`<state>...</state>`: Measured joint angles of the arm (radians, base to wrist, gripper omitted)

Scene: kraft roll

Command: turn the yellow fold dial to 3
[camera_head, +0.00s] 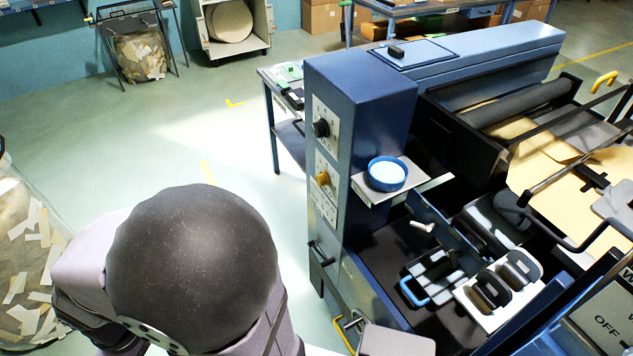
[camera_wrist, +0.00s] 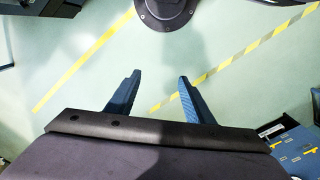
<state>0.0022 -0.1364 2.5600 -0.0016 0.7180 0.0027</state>
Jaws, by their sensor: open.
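The yellow fold dial (camera_head: 322,178) is on a white scale plate on the narrow face of the blue machine column (camera_head: 370,95) in the head view. Its pointer setting is too small to read. A black dial (camera_head: 320,128) sits above it on its own plate. My gripper is not visible in the head view, where my arm fills the lower left. In the wrist view my gripper (camera_wrist: 158,78) has two blue fingers spread apart with nothing between them, above the green floor. The dial does not show in the wrist view.
A shelf (camera_head: 359,188) with a blue round dish (camera_head: 387,174) juts out right of the dial. A black lever (camera_head: 320,252) sits below it. A clear bag of paper scraps (camera_head: 30,245) stands at far left. The floor left of the column is open.

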